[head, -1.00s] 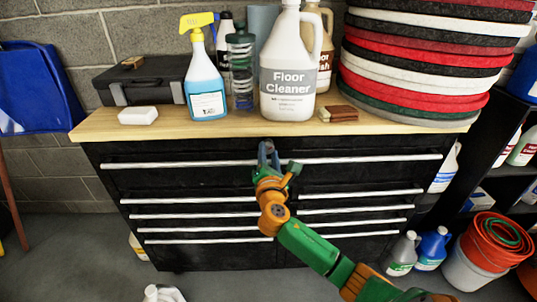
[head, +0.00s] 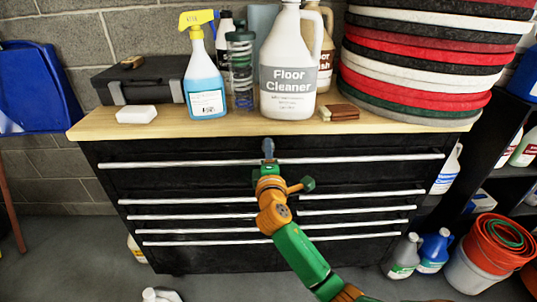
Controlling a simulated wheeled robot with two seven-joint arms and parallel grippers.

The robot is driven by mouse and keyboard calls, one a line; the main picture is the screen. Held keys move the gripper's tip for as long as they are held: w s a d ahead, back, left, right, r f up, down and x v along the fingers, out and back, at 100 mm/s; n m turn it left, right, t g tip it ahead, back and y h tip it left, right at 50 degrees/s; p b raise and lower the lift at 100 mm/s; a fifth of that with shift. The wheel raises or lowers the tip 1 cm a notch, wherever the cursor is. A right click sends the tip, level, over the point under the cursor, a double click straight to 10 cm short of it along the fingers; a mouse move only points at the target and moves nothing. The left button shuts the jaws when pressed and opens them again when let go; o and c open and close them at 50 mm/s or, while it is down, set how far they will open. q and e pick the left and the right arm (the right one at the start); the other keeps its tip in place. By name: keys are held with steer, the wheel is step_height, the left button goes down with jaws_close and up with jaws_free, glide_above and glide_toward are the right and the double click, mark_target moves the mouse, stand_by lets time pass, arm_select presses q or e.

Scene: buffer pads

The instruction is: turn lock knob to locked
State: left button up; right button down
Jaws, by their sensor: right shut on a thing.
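My right gripper (head: 268,150) is at the top edge of the black tool cabinet (head: 190,178), at its middle, just under the wooden top. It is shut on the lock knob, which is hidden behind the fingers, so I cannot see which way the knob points. My right arm reaches up to it from the lower right. My left gripper is not in view.
On the wooden top (head: 165,129) stand a blue spray bottle (head: 204,88), a Floor Cleaner jug (head: 287,75), a black case (head: 140,80) and a stack of red, white and black pads (head: 420,60). Buckets (head: 480,255) and bottles (head: 433,250) are on the floor at right.

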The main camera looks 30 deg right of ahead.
steer(key=shift+m, duration=0.4)
steer(key=shift+c, duration=2.2)
jaws_free()
